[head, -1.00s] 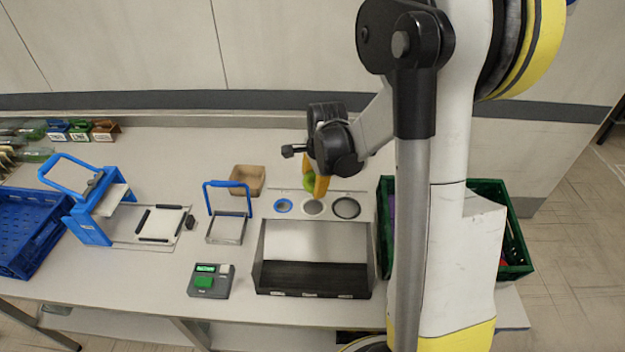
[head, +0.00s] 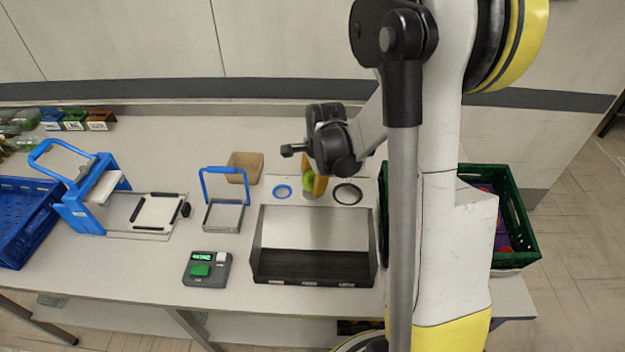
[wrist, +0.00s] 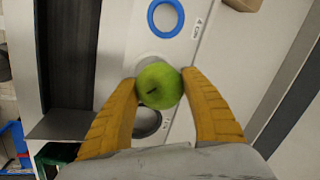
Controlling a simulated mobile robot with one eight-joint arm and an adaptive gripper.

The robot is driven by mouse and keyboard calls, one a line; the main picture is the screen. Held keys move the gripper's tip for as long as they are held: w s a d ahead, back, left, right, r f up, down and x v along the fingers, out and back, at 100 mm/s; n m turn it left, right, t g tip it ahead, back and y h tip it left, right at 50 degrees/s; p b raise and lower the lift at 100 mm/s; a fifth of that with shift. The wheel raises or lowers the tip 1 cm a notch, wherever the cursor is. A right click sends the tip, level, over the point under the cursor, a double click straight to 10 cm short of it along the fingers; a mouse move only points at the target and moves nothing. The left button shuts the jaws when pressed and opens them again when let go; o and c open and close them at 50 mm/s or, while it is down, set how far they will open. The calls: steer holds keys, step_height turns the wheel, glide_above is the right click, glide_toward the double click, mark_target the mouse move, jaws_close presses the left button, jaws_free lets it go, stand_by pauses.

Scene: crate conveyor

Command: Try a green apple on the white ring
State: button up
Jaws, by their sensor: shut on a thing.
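A green apple (wrist: 159,85) is held between the two yellow fingers of my gripper (wrist: 160,78), which are shut on its sides. In the head view the apple (head: 308,183) shows beside a finger of my gripper (head: 314,187), between the blue ring and the black ring. The white ring (wrist: 149,61) lies just beneath the apple in the wrist view, and the apple hides much of it. In the head view my gripper mostly covers the white ring. I cannot tell whether the apple touches it.
The blue ring (head: 282,191) and black ring (head: 347,194) lie either side. A black-floored tray (head: 313,268) stands in front, a cardboard box (head: 245,166) behind left. A green crate (head: 518,225) is right; a button box (head: 207,269) and blue-handled frame (head: 223,215) are left.

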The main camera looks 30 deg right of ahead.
steer(key=o, duration=1.3)
steer(key=shift+r, duration=0.1)
steer(key=shift+r+p, duration=2.95)
steer(key=shift+r, duration=1.5)
steer(key=s+a+f+n+t+b, duration=0.1)
steer(key=s+a+f+n+b, duration=0.1)
steer(key=s+a+n+b, duration=0.3)
steer(key=s+a+f+n+t+b, duration=0.1)
steer(key=s+a+f+n+b, duration=0.1)
steer(key=s+a+n+b, duration=0.3)
steer(key=s+a+f+n+t+b, duration=0.2)
steer(key=s+a+n+b, duration=0.3)
steer(key=s+n+b, duration=0.2)
steer(key=shift+s+a+f+n+b, duration=0.1)
steer(key=shift+s+f+n+b, duration=0.1)
steer(key=shift+n+b, duration=0.55)
steer(key=shift+s+a+f+n+b, duration=0.1)
steer(key=shift+s+n+b, duration=0.1)
steer(key=shift+n+b, duration=0.55)
